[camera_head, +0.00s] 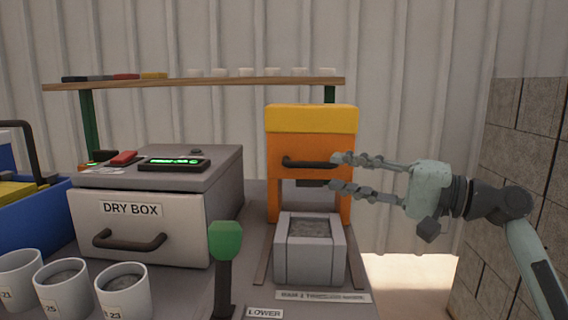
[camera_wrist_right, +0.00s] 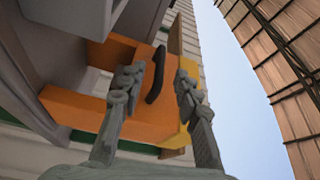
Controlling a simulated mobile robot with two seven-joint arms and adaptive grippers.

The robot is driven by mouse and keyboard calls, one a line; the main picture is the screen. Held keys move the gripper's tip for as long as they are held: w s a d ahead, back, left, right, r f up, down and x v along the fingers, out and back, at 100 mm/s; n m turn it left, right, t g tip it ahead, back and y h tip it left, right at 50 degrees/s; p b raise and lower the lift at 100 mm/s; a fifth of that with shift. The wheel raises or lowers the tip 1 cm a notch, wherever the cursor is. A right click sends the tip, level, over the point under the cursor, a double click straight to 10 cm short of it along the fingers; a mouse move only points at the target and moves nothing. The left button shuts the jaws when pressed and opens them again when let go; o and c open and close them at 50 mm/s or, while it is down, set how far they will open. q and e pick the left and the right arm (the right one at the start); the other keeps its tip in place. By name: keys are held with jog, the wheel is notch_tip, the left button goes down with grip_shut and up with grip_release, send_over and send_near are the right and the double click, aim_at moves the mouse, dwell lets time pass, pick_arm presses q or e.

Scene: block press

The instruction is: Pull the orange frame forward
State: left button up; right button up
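The orange frame (camera_head: 278,196) stands upright behind a grey block mould (camera_head: 310,255), with a yellow top and a dark horizontal handle (camera_head: 309,163) on its front. My right gripper (camera_head: 340,173) comes in from the right, its fingers spread open, one near the handle's height and one below it. In the right wrist view the handle (camera_wrist_right: 155,75) shows between the two open fingers (camera_wrist_right: 158,80), with the orange frame (camera_wrist_right: 80,108) behind. I cannot tell whether a finger touches the handle. My left gripper is not in view.
A green-knobbed lever (camera_head: 225,241) stands in front of the mould's left side. A dry box (camera_head: 140,225) is at left, with white cups (camera_head: 124,295) before it. A shelf (camera_head: 200,82) runs behind; a block wall (camera_head: 525,150) is at right.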

aim_at(314, 166)
jog(key=shift+w+a+r, duration=0.15)
jog(key=shift+w+a, duration=0.05)
jog(key=shift+a, duration=0.35)
jog(key=p+x, duration=0.1)
jog(key=x, duration=0.5)
jog(key=shift+d, duration=0.1)
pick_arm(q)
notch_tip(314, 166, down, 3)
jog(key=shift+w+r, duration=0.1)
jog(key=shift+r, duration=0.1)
pick_arm(e)
jog(key=shift+w+a, duration=0.15)
jog(key=shift+a, duration=0.2)
grip_shut()
